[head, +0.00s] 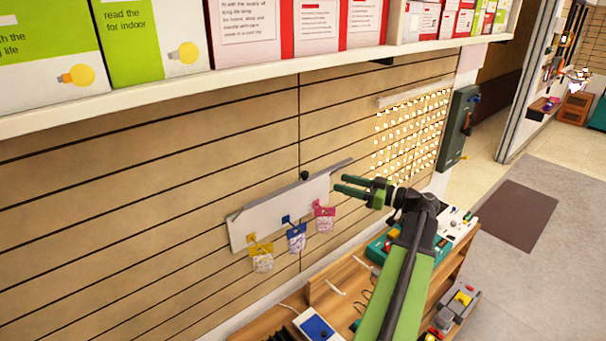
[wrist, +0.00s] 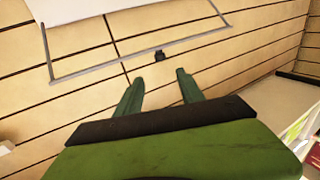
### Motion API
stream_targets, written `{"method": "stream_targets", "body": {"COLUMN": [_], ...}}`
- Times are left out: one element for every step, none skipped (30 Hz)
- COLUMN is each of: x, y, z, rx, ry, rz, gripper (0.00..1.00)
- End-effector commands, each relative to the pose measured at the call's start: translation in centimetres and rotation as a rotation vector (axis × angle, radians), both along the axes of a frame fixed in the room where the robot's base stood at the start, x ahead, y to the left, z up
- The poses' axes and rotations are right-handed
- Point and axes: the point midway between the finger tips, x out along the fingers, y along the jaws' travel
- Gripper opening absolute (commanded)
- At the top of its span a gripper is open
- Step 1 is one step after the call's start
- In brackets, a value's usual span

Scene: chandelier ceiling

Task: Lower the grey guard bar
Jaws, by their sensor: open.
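The grey guard bar (head: 335,170) runs along the upper edge of a white panel (head: 262,219) on the slatted wall, sloping up to the right in the head view. In the wrist view the bar (wrist: 140,54) is a thin frame with a side arm at each end, seen beyond my fingertips. A black knob (head: 304,175) sits on the wall close to the bar; it also shows in the wrist view (wrist: 159,56). My gripper (head: 340,185) is open and empty, just right of the panel in the head view. In the wrist view its fingertips (wrist: 160,76) point toward the knob and bar, with nothing between them.
Yellow, blue and pink tagged packets (head: 297,238) hang at the panel's lower edge. A shelf (head: 200,93) with boxes runs above. A wooden bench (head: 330,298) with tools lies below my arm. A lit bulb display (head: 412,130) and a dark green box (head: 459,125) are to the right.

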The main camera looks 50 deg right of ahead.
Motion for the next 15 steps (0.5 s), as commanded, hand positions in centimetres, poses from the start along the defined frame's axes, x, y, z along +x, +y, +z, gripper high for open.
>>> {"method": "stream_targets", "body": {"x": [1.2,2.0,3.0,3.7,4.5,5.4,6.2,6.9,7.9,8.6,9.2,10.1,10.7,11.2,11.9], "y": [0.5,0.7,1.0,1.2,1.4,1.7,1.9,2.1,2.4,2.6,2.7,3.0,3.1,3.3,3.5], "z": [0.0,0.0,0.0,0.0,0.0,0.0,0.0,0.0,0.0,0.0,0.0,0.0,0.0,0.0,0.0], "rx": [0.000,0.001,0.001,0.001,0.001,0.001,0.001,0.001,0.001,0.001,0.001,0.002,0.002,0.002,0.002], "ry": [0.000,0.000,0.001,0.001,0.001,0.001,0.001,0.001,0.001,0.001,0.001,0.002,0.002,0.002,0.002], "rz": [0.005,0.004,0.005,0.005,0.005,0.005,0.004,0.005,0.004,0.004,0.004,0.004,0.003,0.003,0.003], "gripper": [0.45,0.45,0.45,0.45,0.45,0.45,0.45,0.45,0.45,0.45,0.45,0.45,0.45,0.45,0.45]}}
